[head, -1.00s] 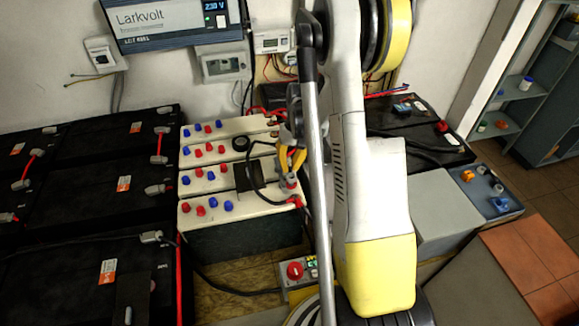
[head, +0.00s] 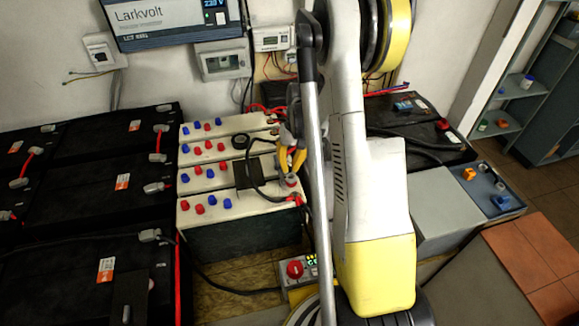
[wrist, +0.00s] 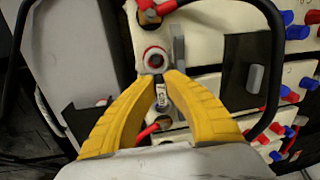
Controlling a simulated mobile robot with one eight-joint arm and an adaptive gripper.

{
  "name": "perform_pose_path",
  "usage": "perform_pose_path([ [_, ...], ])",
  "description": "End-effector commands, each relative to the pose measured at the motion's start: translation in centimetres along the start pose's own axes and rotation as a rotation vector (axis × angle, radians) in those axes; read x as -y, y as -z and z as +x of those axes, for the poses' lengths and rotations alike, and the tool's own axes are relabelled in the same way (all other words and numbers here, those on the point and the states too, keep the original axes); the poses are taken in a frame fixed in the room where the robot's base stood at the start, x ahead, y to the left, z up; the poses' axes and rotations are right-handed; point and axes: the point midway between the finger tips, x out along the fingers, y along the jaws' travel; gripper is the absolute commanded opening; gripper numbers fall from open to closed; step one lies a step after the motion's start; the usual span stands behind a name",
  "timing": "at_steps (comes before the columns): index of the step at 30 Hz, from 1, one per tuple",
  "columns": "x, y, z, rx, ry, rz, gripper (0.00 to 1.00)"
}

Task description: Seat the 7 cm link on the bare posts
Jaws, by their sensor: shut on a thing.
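My gripper (wrist: 162,80) has yellow fingers and is shut on a small grey metal piece, which looks like the link (wrist: 161,97). Its ends are partly hidden by the fingers. It is over the right end of the cream-topped batteries; in the head view the gripper (head: 291,160) is partly behind my arm. A round grey post with a red ring (wrist: 155,58) shows just beyond the fingertips in the wrist view. A brassy post (wrist: 165,121) shows between the fingers, beside a red lead. I cannot tell whether the held piece touches either post.
A black cable (head: 253,182) loops beside the gripper. A dark patch (wrist: 243,52) with a small grey block (wrist: 255,78) lies on the battery tops. Blue and red caps (head: 212,200) stand in rows. A clamped terminal with a red lead (wrist: 150,12) is close beyond the ringed post.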

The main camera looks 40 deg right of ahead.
Motion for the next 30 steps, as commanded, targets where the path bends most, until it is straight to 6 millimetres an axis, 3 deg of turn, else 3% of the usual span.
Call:
perform_pose_path([
  [30,-0.11,0.00,0.68,0.000,0.000,0.000,0.00],
])
